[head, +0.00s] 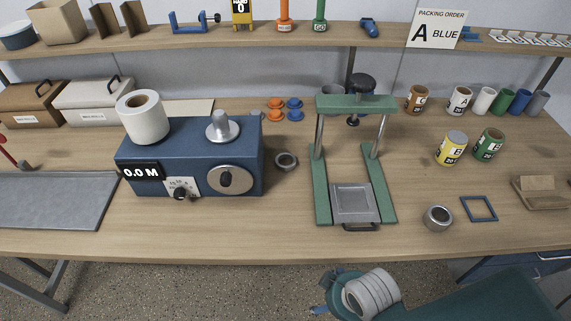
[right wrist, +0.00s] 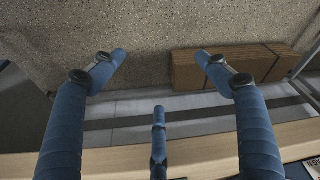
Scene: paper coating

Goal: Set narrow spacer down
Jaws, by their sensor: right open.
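The other ring (head: 438,218) sits right of the green press and looks thicker. I cannot tell for sure which is the narrow spacer. My right arm shows at the bottom of the head view, in front of the bench edge, with only a blue fingertip of its gripper (head: 320,310) visible. In the right wrist view my right gripper (right wrist: 160,62) has its blue fingers spread wide, with nothing between them. My left gripper is not in view.
The green press (head: 320,185) stands mid-bench, and the blue box (head: 200,160) with a white roll (head: 142,117) stands left. A blue square frame (head: 479,208) and yellow and green cans (head: 452,149) are at right. The bench front is clear between the box and press.

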